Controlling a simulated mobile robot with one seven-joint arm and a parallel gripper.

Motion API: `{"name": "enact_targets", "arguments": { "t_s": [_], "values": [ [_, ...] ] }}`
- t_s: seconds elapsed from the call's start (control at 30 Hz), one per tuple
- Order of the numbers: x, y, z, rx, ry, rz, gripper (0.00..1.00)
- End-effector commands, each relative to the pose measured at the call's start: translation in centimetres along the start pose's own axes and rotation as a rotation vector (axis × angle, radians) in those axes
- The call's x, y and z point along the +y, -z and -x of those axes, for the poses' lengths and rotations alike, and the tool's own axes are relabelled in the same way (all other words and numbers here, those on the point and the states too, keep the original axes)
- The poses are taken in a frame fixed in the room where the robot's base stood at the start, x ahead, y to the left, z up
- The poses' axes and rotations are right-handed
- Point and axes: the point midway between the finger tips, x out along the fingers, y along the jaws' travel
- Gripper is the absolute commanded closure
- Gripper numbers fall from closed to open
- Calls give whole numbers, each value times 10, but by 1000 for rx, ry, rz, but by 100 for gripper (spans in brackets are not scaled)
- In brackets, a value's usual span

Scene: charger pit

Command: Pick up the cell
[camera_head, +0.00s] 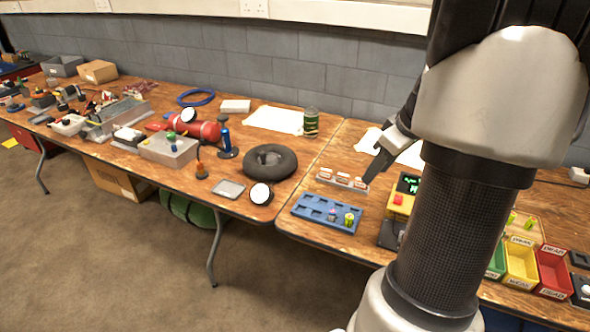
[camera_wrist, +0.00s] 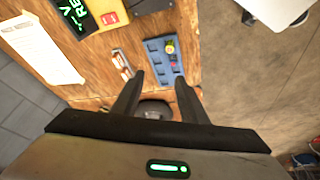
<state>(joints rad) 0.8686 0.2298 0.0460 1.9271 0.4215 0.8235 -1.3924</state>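A blue tray (camera_head: 318,221) with rows of pockets lies on the right-hand table. Two small cells stand in its right part: a yellow-green cell (camera_head: 349,219) and a pink-purple cell (camera_head: 332,215). The wrist view also shows the blue tray (camera_wrist: 155,61), with the cells (camera_wrist: 170,48) close together and small. My gripper (camera_wrist: 160,77) is open and empty, its two fingers apart, pointing toward the tray area. In the head view my gripper (camera_head: 378,165) is above the table, behind and right of the tray, partly hidden by my arm.
A pale rack with red markings (camera_head: 342,180) lies behind the tray. A yellow device with a red button (camera_head: 399,201) and green display stands right of it. Yellow (camera_head: 520,262) and red (camera_head: 553,272) bins stand farther right. A black ring (camera_head: 270,162) lies left.

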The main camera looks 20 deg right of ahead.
Motion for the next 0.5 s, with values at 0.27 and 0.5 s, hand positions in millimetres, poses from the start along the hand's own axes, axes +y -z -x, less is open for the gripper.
{"name": "enact_targets", "arguments": {
  "t_s": [0.27, 0.5],
  "values": [
    [-4, -22, -31, 23, 86, 81, 61],
    [-9, -22, -84, 22, 86, 80, 61]
  ]
}}
